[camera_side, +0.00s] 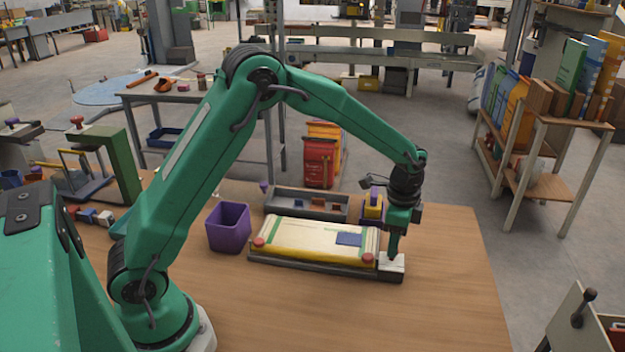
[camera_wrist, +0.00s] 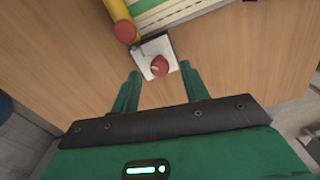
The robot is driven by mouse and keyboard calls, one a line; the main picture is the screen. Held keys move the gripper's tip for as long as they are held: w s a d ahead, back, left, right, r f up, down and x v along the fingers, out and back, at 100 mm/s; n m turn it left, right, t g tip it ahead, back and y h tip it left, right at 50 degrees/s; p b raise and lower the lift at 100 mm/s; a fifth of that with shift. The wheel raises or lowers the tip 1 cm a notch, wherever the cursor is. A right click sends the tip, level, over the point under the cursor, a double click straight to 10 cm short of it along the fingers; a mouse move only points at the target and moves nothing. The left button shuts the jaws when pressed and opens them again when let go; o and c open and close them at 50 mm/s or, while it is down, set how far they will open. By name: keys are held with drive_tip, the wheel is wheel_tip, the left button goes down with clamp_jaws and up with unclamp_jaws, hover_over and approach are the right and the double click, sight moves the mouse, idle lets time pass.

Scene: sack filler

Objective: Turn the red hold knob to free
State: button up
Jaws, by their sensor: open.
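A red knob (camera_wrist: 160,66) sits on a white plate (camera_wrist: 153,53) in the wrist view, with a small light mark on its left side. My gripper (camera_wrist: 160,71) is open, with one finger on each side of the knob and a gap on both sides. In the side view my gripper (camera_side: 392,254) points down over the white block (camera_side: 398,266) at the right end of the sack bed; the knob there is hidden behind the fingers. I cannot read which setting the knob is at.
A purple bin (camera_side: 228,227) and a grey tray (camera_side: 306,204) stand nearby. The table's right side is clear.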

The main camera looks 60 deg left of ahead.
drive_tip(key=shift+f, duration=0.8)
clamp_jaws()
